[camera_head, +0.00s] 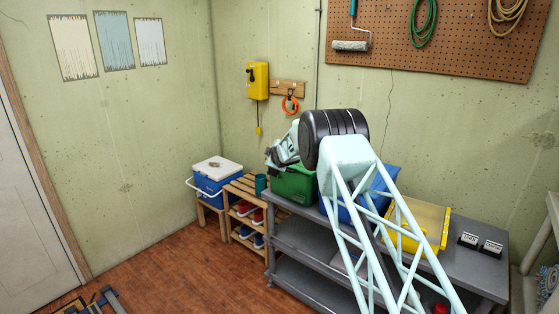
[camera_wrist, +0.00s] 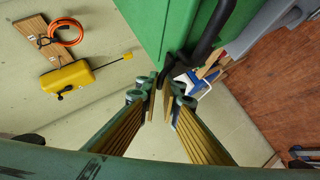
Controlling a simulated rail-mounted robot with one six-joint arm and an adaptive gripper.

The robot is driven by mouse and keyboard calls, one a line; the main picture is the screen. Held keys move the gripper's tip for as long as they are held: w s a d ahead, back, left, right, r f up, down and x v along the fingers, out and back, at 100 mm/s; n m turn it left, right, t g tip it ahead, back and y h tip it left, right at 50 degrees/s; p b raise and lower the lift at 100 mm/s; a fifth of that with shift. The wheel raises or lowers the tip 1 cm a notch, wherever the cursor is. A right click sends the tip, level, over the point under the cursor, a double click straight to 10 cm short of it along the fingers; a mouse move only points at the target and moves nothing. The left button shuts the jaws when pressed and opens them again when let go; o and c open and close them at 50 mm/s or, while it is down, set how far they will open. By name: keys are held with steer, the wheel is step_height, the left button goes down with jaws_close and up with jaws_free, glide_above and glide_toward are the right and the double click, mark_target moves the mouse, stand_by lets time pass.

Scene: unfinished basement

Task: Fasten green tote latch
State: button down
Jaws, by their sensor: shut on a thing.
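The green tote (camera_head: 293,186) stands at the left end of the grey metal shelf unit, partly hidden behind my arm. In the wrist view its green side (camera_wrist: 150,25) fills the top middle. A black curved bar (camera_wrist: 205,48), which looks like the tote's latch, runs down across the green side to my fingertips. My gripper (camera_wrist: 166,95) is shut on its lower end, close beside the tote. In the head view my gripper (camera_head: 284,152) is at the tote's upper left, its tips unclear. Whether the latch is seated on its catch cannot be told.
Left of the grey shelf unit (camera_head: 300,238) stand a wooden rack (camera_head: 243,188) with shoes and a blue cooler with a white lid (camera_head: 216,178). A yellow case (camera_head: 419,224) lies right on the shelf top. A yellow wall phone (camera_head: 257,81) hangs behind.

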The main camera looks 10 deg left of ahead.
steer(key=shift+w+d+r, duration=0.2)
steer(key=shift+w+d, duration=0.05)
steer(key=shift+w, duration=0.1)
steer(key=c, duration=2.9)
jaws_free()
steer(key=shift+o, duration=0.2)
steer(key=shift+f, duration=0.1)
steer(key=shift+s, duration=0.1)
steer(key=shift+s, duration=0.1)
steer(key=v, duration=1.1)
steer(key=shift+s+d, duration=0.25)
